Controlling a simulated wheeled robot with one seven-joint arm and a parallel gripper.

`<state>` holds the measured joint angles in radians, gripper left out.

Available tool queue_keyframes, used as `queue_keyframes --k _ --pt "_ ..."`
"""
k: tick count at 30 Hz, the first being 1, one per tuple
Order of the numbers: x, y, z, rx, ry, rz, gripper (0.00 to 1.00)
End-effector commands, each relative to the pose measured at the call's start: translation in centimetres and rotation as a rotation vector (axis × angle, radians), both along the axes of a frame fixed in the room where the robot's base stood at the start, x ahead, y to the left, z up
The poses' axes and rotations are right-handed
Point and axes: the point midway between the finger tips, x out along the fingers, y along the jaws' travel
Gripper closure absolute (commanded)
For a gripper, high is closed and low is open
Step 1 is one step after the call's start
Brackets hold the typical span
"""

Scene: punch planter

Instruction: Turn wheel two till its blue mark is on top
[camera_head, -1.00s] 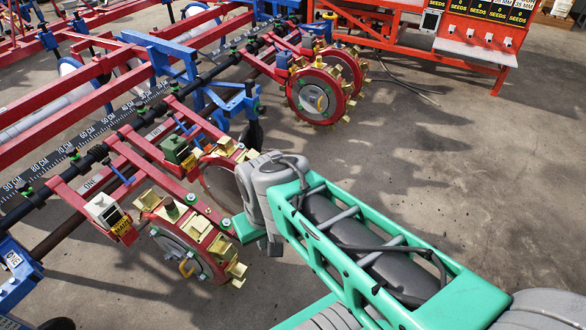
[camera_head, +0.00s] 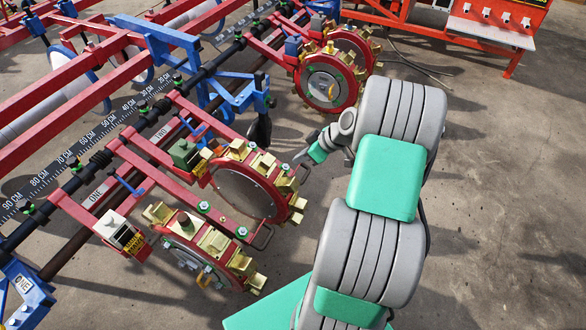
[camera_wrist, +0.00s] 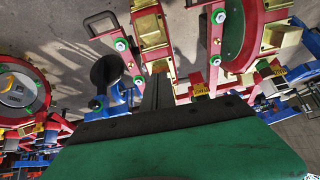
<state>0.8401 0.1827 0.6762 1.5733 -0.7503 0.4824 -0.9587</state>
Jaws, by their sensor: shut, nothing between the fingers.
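Wheel two (camera_head: 243,190) is a red-rimmed wheel with brass cups and a grey plate on its side, in the middle of the head view behind the red bar labelled TWO. I make out no blue mark on it. My gripper (camera_head: 301,157) is shut and empty, just to the right of wheel two and apart from it in the picture. In the wrist view my gripper's green body fills the bottom. Its dark fingers (camera_wrist: 153,94) point up toward the red bars and brass cups. I cannot tell for certain which wheel those cups belong to.
Wheel one (camera_head: 195,250) stands nearer, at lower left. Another cupped wheel (camera_head: 330,80) stands behind, and its yellow handle shows. A black bar with a centimetre scale (camera_head: 60,165) runs along the frame. A red seed stand (camera_head: 490,25) is at the back. The floor at right is clear.

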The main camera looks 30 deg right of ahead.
Motion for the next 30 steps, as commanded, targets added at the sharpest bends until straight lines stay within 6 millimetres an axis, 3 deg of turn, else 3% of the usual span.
queue_keyframes --k 1,4,19,24,30 --pt "0.0 -1.3 -0.4 0.004 -0.034 0.004 1.0" --pt "0.3 -1.8 -1.2 0.002 -0.066 0.016 1.0" --pt "5.5 1.9 -8.9 0.0 -0.063 0.02 1.0" --pt "4.1 0.8 -11.0 0.0 -0.062 0.014 1.0" --pt "3.5 0.4 -11.6 -0.001 -0.063 0.016 1.0"
